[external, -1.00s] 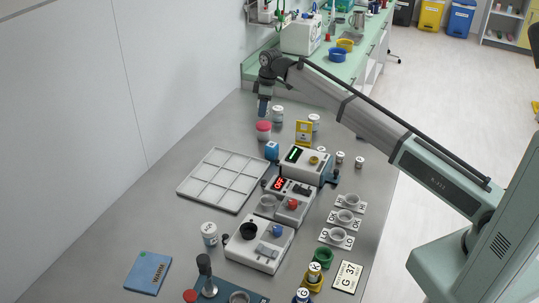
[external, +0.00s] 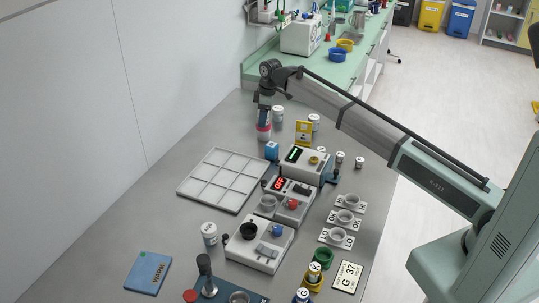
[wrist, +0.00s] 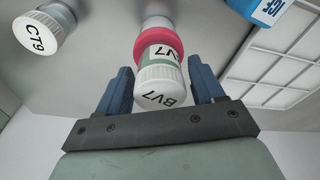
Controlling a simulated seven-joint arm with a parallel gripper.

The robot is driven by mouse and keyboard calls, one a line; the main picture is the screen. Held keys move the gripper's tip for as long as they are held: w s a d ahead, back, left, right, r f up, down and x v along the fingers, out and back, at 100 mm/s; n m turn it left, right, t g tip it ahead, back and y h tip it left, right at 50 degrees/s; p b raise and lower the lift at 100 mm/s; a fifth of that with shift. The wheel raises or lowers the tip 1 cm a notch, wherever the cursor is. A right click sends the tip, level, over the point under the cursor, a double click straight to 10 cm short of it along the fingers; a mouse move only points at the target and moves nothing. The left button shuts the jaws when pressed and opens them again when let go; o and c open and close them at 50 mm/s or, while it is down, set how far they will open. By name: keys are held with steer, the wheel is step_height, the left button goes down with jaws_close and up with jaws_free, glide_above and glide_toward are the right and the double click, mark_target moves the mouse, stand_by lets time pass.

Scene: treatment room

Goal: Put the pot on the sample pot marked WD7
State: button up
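A white-capped pot marked BV7 (wrist: 163,84) sits between the two blue fingers of my gripper (wrist: 162,80). The fingers lie close along both its sides, and I read them as shut on it. I cannot read WD7 on any pot.
A white-capped pot marked CT9 (wrist: 40,36) stands nearby. Devices (external: 262,246) fill the middle of the bench. Bare bench lies left of my gripper.

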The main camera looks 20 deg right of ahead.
steer(key=shift+o, duration=0.4)
steer(key=shift+r, duration=0.1)
step_height(320, 180, up, 12)
steer(key=d, duration=0.1)
steer(key=shift+s+d, duration=0.35)
